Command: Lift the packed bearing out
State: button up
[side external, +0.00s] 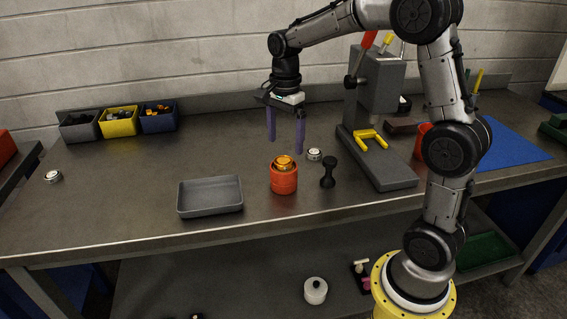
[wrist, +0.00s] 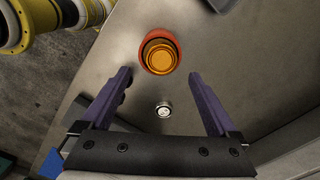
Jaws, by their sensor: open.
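A red-orange cup (side external: 284,181) stands upright on the bench, with an amber stepped round piece (side external: 284,162) in its top. In the wrist view the cup (wrist: 143,46) and the amber piece (wrist: 160,56) are seen from above, ahead of the fingers. I cannot tell whether a bearing is inside it. A small silver bearing (side external: 314,154) lies on the bench behind and right of the cup; it also shows between the fingers in the wrist view (wrist: 164,109). My gripper (side external: 285,147) is open and empty, purple fingers pointing down, above the bench near the cup.
A grey tray (side external: 210,209) lies left of the cup, and a black waisted piece (side external: 328,172) stands close on its right. A press (side external: 375,85) with a yellow fork stands further right. Another bearing (side external: 53,176) lies far left. Bins (side external: 119,129) line the back left.

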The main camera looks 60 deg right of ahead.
aim_at(285, 159)
jog(key=shift+w+d+f, duration=0.1)
jog(key=shift+f, duration=2.45)
